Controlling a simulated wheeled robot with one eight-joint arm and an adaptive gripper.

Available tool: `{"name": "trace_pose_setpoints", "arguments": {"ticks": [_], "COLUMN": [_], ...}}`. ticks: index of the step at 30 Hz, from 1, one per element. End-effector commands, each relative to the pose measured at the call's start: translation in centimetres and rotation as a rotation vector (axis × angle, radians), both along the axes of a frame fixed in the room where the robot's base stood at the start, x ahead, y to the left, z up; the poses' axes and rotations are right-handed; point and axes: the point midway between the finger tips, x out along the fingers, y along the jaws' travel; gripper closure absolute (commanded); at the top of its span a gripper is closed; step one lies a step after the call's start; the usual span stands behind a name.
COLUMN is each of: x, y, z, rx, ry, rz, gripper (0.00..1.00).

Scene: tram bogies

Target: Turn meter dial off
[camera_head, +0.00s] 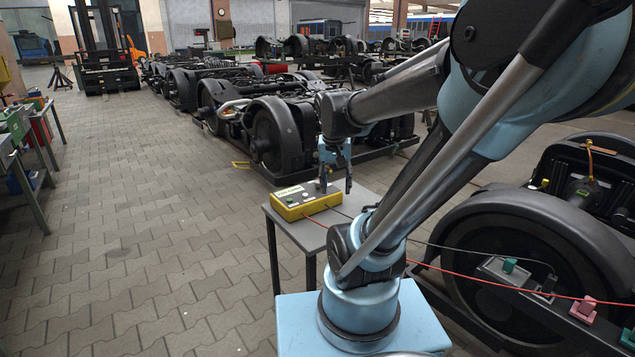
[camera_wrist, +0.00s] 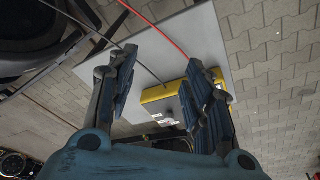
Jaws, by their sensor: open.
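The meter is a yellow box (camera_head: 306,203) lying on a small grey table (camera_head: 318,232) in the head view. Its top is grey with small light and dark controls, but I cannot tell which is the dial or how it is set. My gripper (camera_head: 336,185) points down above the right end of the box, fingers apart and empty. In the wrist view, the yellow meter (camera_wrist: 160,92) shows between and behind the open fingers of my gripper (camera_wrist: 156,68).
More bogies (camera_head: 275,130) stand behind the table. Paved floor (camera_head: 150,240) is clear at left.

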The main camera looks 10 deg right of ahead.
Motion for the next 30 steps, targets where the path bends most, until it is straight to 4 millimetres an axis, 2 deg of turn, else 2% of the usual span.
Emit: {"name": "trace_pose_setpoints", "arguments": {"ticks": [1,9,21,24,30], "x": [1.5,8.8,19.9,21.9,23.8], "y": [0.2,1.1,3.8,4.4,5.1], "z": [0.6,2.7,3.5,3.3,3.0], "rx": [-0.003,-0.021,-0.036,-0.037,-0.037], "ry": [-0.005,-0.046,-0.124,-0.141,-0.159], "rz": [-0.023,-0.172,-0.382,-0.419,-0.46], "gripper": [0.54,0.54,0.54,0.54,0.54]}}
